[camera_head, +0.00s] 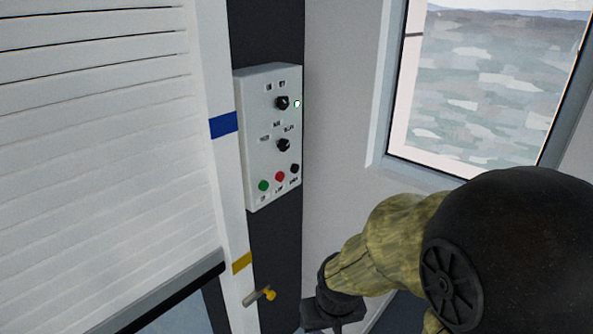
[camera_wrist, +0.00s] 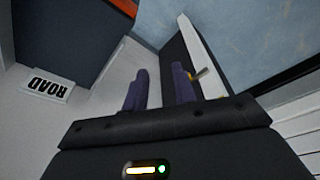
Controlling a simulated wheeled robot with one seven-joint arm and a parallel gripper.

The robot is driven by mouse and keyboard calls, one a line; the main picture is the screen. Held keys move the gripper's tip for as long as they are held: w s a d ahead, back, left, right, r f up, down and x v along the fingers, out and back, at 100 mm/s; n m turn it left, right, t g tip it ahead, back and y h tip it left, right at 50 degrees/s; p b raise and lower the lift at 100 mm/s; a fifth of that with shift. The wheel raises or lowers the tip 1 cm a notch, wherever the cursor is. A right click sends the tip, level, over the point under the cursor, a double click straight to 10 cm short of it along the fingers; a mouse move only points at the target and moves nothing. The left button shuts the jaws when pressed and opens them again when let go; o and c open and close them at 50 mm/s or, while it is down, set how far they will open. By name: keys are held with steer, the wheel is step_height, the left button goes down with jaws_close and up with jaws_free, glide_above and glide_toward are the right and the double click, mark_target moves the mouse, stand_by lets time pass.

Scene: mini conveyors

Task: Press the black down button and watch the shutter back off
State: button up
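The pale grey control box (camera_head: 262,190) is fixed to the dark strip right of the shutter. Along its bottom are a green button (camera_head: 263,186), a red button (camera_head: 280,176) and the black button (camera_head: 294,168) at the right. The white slatted shutter (camera_head: 100,190) is partly lowered; its dark bottom edge (camera_head: 165,297) has a gap below. My gripper (camera_head: 335,312) is low in the head view, below and right of the box, not touching it. In the wrist view its two purple fingers (camera_wrist: 160,78) are apart with nothing between them. The buttons do not show there.
Two black knobs (camera_head: 282,103) (camera_head: 283,145) sit higher on the box. A small yellow-tipped handle (camera_head: 265,295) sticks out below it and also shows in the wrist view (camera_wrist: 200,72). A window (camera_head: 490,90) is at the right.

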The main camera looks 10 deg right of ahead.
jaws_close()
stand_by(1.4)
